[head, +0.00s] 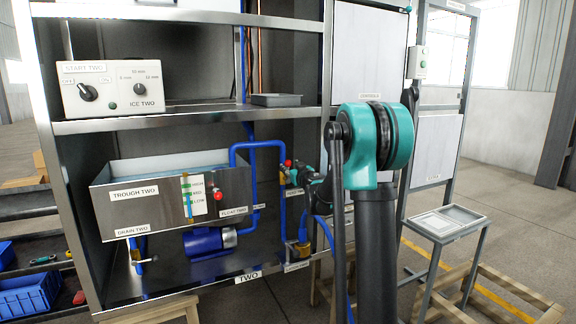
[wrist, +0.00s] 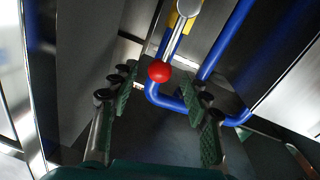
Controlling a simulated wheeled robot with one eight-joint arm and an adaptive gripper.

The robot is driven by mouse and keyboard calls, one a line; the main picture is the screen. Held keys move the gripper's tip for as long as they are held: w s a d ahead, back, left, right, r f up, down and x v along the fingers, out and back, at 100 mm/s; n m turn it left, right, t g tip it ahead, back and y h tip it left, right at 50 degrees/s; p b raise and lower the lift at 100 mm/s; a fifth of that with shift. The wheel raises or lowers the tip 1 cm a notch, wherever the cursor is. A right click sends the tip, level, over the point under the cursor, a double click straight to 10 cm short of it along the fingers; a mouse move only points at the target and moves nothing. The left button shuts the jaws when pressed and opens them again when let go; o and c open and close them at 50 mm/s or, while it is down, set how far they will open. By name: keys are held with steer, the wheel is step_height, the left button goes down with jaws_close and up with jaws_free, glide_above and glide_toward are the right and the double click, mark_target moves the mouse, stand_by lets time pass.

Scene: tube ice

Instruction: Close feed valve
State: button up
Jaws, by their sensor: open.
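A valve lever with a red ball end (wrist: 159,72) shows in the wrist view, with a silver arm running up to a yellow body (wrist: 182,14) beside blue pipes. My gripper (wrist: 161,90) is open, its green-padded fingers on either side of the view. The red ball appears between and beyond the fingertips, and I see no contact. In the head view my gripper (head: 309,180) is by the blue pipe, close to a small red valve part (head: 288,163). My arm hides part of this area.
The metal trough (head: 165,200) labelled TROUGH TWO stands left of the pipe, with another red knob (head: 218,194) on its front. A blue pump (head: 208,242) sits below it. A control box (head: 112,90) and grey tray (head: 276,100) are on the shelf above. A small stand (head: 447,221) is at right.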

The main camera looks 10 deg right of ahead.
mark_target(289, 165)
steer(key=shift+x, duration=1.95)
steer(key=shift+c, duration=0.4)
jaws_close()
